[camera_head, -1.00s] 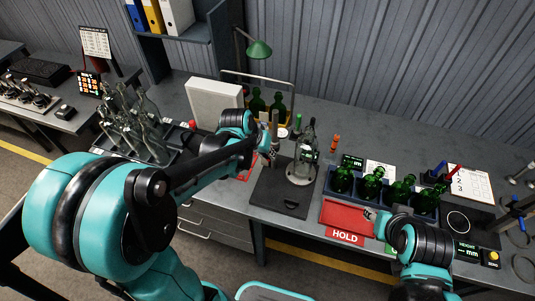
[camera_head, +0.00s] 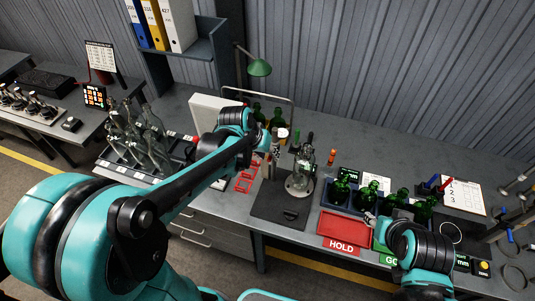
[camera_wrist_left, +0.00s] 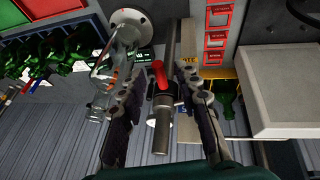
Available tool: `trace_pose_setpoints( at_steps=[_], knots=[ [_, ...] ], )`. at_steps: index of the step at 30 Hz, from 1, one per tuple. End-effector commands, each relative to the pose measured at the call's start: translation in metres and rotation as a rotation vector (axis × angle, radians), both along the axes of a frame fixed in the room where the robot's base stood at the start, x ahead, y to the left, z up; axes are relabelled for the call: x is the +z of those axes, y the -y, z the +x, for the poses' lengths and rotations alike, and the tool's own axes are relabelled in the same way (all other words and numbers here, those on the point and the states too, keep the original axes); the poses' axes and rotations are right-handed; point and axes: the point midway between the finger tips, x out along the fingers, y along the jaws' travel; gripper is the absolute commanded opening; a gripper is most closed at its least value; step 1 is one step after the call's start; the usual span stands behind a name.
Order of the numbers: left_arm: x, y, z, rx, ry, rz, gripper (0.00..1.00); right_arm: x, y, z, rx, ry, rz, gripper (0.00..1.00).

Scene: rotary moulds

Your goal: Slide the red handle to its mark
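The red handle (camera_wrist_left: 158,75) shows in the left wrist view on a dark slider around a grey vertical post (camera_wrist_left: 172,40). My left gripper (camera_wrist_left: 158,72) is open, with one finger on each side of the handle and gaps visible between. In the head view, my left gripper (camera_head: 262,140) is beside the post (camera_head: 276,148); the handle is hidden there. I cannot make out the mark. A clear glass bottle (camera_head: 303,165) stands on a round base (camera_head: 299,187) right of the post. My right gripper (camera_head: 370,219) is by the green bottles; its fingers are too small to read.
A red HOLD tray (camera_head: 343,230) and a rack of green bottles (camera_head: 368,192) are right of the fixture. Clear bottles (camera_head: 150,135) stand at the left. A pale box (camera_head: 213,108) and a green lamp (camera_head: 260,67) are behind my left arm.

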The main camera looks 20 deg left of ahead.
Motion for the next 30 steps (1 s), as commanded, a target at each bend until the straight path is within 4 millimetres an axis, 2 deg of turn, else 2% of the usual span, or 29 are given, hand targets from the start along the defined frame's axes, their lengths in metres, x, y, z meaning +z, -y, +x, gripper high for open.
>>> trace_pose_setpoints(
  at_steps=[7, 21, 25, 30],
  knots=[
    [0.009, -0.002, -0.004, 0.001, 0.0, 0.0, 0.33, 0.0, 0.0, 0.0, 0.0, 0.0, 0.0, 0.4],
    [0.092, -0.02, -0.039, 0.002, 0.0, 0.0, 0.33, 0.0, 0.0, 0.0, 0.0, 0.0, 0.0, 0.4],
    [0.104, -0.022, -0.043, 0.001, 0.0, 0.0, 0.33, 0.0, 0.0, 0.0, 0.0, 0.0, 0.0, 0.4],
    [0.109, -0.023, -0.045, 0.0, 0.0, 0.0, 0.33, 0.0, 0.0, 0.0, 0.0, 0.0, 0.0, 0.4]
  ],
)
